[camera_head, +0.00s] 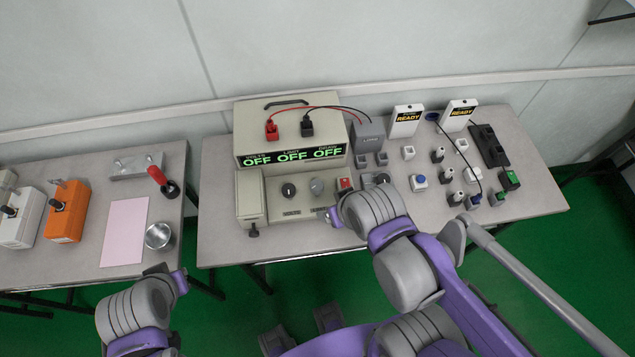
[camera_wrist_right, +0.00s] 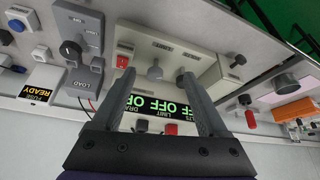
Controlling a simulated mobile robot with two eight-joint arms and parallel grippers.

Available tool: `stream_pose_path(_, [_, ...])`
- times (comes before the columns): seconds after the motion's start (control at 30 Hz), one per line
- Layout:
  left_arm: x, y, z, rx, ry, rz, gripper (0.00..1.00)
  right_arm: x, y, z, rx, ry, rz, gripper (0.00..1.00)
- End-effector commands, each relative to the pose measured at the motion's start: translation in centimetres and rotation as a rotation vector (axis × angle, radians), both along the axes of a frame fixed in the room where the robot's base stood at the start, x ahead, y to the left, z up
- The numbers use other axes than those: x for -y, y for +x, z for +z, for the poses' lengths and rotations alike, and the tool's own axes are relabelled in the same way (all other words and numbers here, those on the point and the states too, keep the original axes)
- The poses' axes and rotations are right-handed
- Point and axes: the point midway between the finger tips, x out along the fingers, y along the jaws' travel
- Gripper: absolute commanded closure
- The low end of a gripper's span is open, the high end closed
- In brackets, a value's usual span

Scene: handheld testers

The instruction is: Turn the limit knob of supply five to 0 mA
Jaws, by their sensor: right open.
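A beige power supply (camera_head: 245,138) stands on the right-hand table, its display (camera_head: 290,154) reading OFF three times. Its lower panel (camera_head: 282,209) carries a black knob (camera_head: 288,190), a grey knob (camera_head: 317,186) and a red switch (camera_head: 345,184). In the right wrist view the display (camera_wrist_right: 160,106) is upside down, and the grey knob (camera_wrist_right: 155,72) shows between the fingers, apart from them. The black knob (camera_wrist_right: 181,73) is partly behind one finger. My right gripper (camera_wrist_right: 160,80) is open and empty, near the panel's front right. My left gripper (camera_head: 181,281) is low at left; its fingers are unclear.
A grey load box (camera_head: 368,136), two READY testers (camera_head: 407,120) and several small blocks stand right of the supply. Red and black leads arch from its top. The left table holds an orange box (camera_head: 67,212), a pink sheet (camera_head: 125,232) and a metal cup (camera_head: 159,236).

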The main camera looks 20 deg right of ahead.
Motion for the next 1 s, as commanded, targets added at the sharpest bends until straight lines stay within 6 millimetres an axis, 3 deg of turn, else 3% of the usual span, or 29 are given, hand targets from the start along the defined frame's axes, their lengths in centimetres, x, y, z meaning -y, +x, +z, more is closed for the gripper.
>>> stream_pose_path(0.17, [0.0,-0.5,-1.7,-0.009,0.0,0.0,1.0,0.1,1.4,0.3,-0.061,0.036,-0.079,0.23])
stream_pose_path(0.4, [0.0,-1.5,-6.4,-0.028,0.0,0.0,1.0,0.4,7.2,1.6,-0.276,0.137,-0.407,0.23])
stream_pose_path(0.6, [0.0,-1.7,-8.6,-0.036,0.0,0.0,1.0,0.6,10.9,2.2,-0.409,0.168,-0.642,0.23])
stream_pose_path(0.83, [0.0,-1.8,-9.2,-0.038,0.0,0.0,1.0,0.7,12.1,1.9,-0.451,0.173,-0.729,0.23])
stream_pose_path(1.0, [0.0,-1.8,-9.6,-0.039,0.0,0.0,1.0,0.7,12.0,-0.5,-0.45,0.173,-0.727,0.23])
